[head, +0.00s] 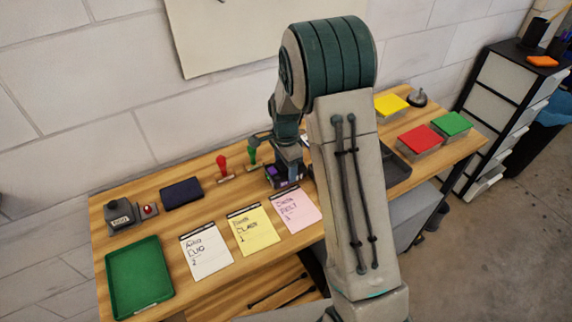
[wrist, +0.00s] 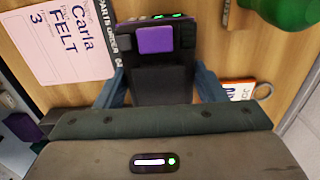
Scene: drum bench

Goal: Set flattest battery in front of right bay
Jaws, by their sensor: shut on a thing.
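My gripper (wrist: 160,88) is over the bench, with one blue finger on each side of a dark block, which I take to be a battery (wrist: 162,82). It is shut on this block. Just beyond the block, in the wrist view, is a black part with a purple square (wrist: 155,40) and small green lights at its top edge. I cannot tell whether this is the same body or a separate unit. In the head view my gripper (head: 287,165) is above a dark box with purple on it (head: 284,180). My arm hides part of the bench, and no separate bays can be made out.
A green tray (head: 139,277), a dark pad (head: 181,193) and red and green stamps (head: 252,153) are nearby. Red, green and yellow-topped boxes (head: 419,140) stand at the right.

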